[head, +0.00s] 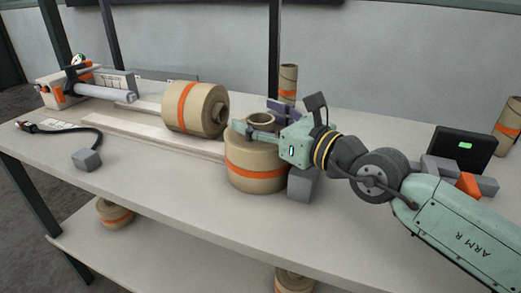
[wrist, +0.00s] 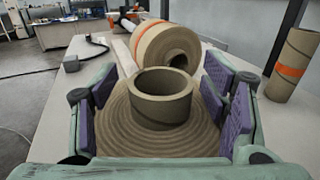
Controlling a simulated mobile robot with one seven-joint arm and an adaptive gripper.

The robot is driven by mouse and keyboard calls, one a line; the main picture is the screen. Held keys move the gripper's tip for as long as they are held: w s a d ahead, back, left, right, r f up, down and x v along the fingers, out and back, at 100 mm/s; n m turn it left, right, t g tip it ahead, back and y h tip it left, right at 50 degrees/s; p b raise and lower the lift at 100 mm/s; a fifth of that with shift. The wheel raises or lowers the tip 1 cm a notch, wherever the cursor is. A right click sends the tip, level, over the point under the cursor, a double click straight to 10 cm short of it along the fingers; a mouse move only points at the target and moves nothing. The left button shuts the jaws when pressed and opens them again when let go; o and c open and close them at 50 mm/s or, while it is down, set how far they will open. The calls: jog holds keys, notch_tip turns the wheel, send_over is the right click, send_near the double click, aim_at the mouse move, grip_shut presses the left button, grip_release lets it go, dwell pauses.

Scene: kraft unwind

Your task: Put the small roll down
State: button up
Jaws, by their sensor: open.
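An upright kraft paper roll (head: 256,175) with an orange band stands on the bench below my gripper; I take it as the small roll. My gripper (head: 263,120) is open. Its purple-padded fingers, also in the wrist view (wrist: 162,102), lie on both sides of the core with gaps, just over the top face. The roll appears upright and level; its underside is hidden.
A larger banded roll (head: 194,110) lies on its side just left, near a pale rail (head: 140,133) and a shaft (head: 105,93). Grey blocks (head: 302,183) (head: 87,159) sit on the bench. A slim tube (head: 288,82) stands behind, a dark screen (head: 463,149) right.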

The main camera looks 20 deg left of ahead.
jog(key=shift+c, duration=0.3)
grip_shut()
dwell(0.6)
jog(key=shift+r, duration=0.1)
